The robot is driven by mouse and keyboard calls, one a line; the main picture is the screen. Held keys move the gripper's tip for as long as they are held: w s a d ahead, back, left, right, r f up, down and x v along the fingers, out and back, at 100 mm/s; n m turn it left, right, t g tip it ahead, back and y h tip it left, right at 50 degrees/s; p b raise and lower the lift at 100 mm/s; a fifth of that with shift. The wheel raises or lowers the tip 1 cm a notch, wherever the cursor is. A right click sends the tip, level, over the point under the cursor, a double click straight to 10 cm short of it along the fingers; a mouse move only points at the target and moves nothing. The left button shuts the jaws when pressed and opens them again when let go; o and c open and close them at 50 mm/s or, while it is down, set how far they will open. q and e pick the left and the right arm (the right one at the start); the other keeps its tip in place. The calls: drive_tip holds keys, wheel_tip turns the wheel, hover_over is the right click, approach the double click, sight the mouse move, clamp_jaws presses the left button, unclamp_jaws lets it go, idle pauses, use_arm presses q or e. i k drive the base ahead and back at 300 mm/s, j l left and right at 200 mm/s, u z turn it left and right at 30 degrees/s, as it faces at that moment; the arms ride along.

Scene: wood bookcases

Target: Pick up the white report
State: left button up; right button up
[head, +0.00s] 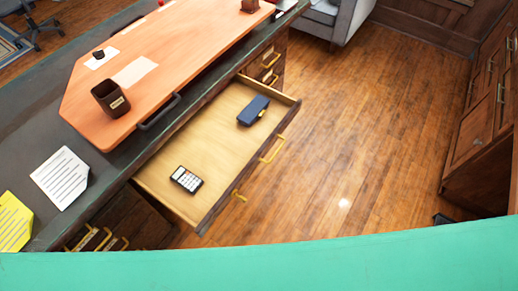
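The white report (61,178) is a white sheet with dark printed lines. It lies flat on the dark desk top (125,158) at the left of the head view, close to the desk's front edge. Neither of my grippers shows in this view, so I cannot tell where they are relative to it.
A yellow lined sheet (13,222) lies left of the report. An orange board (185,57) on the desk carries a dark cup (110,98). An open drawer (208,154) juts out, holding a calculator (187,179) and a dark blue object (253,110). The wooden floor (350,130) is clear.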

sight(63, 177)
drive_tip(key=u, duration=1.7)
